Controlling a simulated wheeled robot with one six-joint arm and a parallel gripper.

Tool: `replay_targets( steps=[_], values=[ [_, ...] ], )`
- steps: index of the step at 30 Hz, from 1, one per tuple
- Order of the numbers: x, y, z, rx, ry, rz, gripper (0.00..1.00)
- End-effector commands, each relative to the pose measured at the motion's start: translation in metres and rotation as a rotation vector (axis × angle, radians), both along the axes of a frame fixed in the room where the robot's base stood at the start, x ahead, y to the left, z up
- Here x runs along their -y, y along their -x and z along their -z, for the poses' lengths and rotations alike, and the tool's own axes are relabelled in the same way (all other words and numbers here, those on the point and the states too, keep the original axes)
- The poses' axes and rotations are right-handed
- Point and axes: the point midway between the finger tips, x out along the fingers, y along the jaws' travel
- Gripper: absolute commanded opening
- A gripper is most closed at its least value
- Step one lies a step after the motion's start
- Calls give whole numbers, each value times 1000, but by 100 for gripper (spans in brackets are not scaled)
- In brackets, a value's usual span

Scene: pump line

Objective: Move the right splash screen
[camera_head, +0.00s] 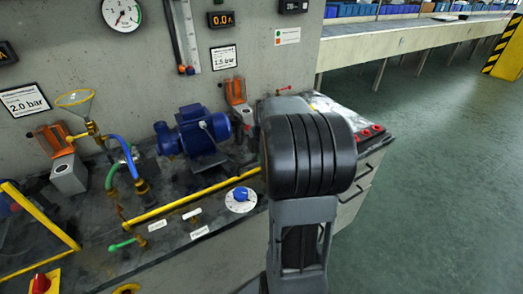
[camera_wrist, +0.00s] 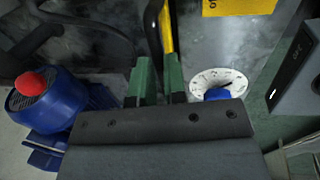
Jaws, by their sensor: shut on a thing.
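The right splash screen shows as a yellow bar (camera_head: 195,202) running slantwise along the front of the bench in the head view; a clear pane cannot be made out. In the wrist view its yellow edge (camera_wrist: 166,28) runs down to my gripper (camera_wrist: 158,82). The two green fingers are shut on this edge, though the contact is partly hidden by the gripper body. In the head view my dark arm hides my gripper and the bar's right end. Another yellow-framed screen (camera_head: 44,217) stands at the left.
A blue pump (camera_head: 193,132) stands behind the bar. A white dial with a blue knob (camera_head: 240,199) is close in front, and close to the right finger in the wrist view (camera_wrist: 219,82). Open green floor (camera_head: 440,190) lies right.

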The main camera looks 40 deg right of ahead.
Motion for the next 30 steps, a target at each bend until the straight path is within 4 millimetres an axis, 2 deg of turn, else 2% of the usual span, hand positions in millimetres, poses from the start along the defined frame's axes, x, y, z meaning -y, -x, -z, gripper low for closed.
replay_targets(
  steps=[1, 5, 19, 20, 21, 27, 30],
  values=[
    [0, 1, 11, -3, -2, 1, 0],
    [0, 0, 19, -2, -1, 0, 0],
    [-1, 2, 25, -8, -4, -1, 0],
    [-1, 2, 25, -9, -4, -1, 15],
    [-1, 2, 25, -9, -4, -1, 19],
    [0, 1, 23, -4, -2, 0, 38],
    [0, 1, 23, -3, -1, 0, 38]
  ],
)
